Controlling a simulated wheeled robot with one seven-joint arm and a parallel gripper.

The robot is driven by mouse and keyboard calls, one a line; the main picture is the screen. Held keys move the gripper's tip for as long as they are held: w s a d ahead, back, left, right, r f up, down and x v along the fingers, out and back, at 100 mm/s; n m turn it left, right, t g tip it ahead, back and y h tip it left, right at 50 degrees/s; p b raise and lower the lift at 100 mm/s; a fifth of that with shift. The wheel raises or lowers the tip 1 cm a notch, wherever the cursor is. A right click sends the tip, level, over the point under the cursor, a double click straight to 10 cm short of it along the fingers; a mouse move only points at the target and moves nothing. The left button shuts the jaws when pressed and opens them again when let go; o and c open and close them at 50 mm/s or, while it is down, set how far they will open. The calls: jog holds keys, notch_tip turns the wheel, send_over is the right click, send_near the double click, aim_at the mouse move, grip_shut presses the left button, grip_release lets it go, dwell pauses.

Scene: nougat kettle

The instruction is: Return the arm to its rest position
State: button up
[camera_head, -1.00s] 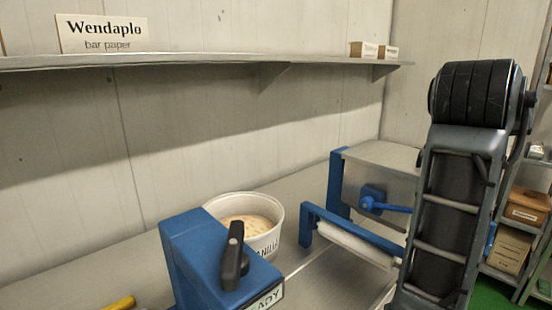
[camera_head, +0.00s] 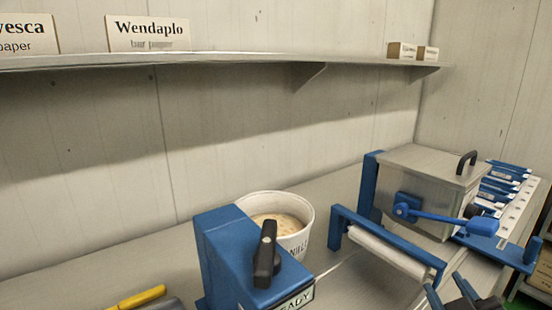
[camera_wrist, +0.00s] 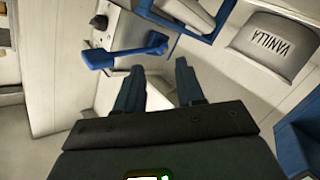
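My gripper (camera_wrist: 158,82) shows in the wrist view with its two blue-grey fingers apart and nothing between them. In the head view only part of my gripper (camera_head: 446,290) shows, at the bottom right edge, in front of the blue roller frame. My arm is otherwise out of the head view. In the wrist view, the blue lever (camera_wrist: 125,52) of the metal box is beyond the fingers to the left, apart from them.
A white vanilla tub (camera_head: 300,243) stands behind a blue block with a black handle (camera_head: 225,250). A metal box (camera_head: 425,165) with the blue lever stands behind the roller (camera_head: 385,250). A yellow-handled tool (camera_head: 142,297) lies front left. A wall shelf (camera_head: 230,58) runs above.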

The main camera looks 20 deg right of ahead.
jog(key=s+a+f+n+y, duration=0.1)
jog(key=s+a+f+y, duration=0.3)
jog(key=s+a+f, duration=0.25)
jog(key=s+a+m+y, duration=0.15)
jog(key=s+a, duration=0.25)
jog(key=s, duration=0.6)
jog(key=s+a+m+y, duration=0.1)
jog(key=s+a+y, duration=0.15)
jog(key=s, duration=0.75)
notch_tip(320, 180, down, 10)
jog(key=a+b, duration=0.1)
jog(key=b, duration=0.9)
jog(key=shift+s+r, duration=0.15)
jog(key=shift+s, duration=0.2)
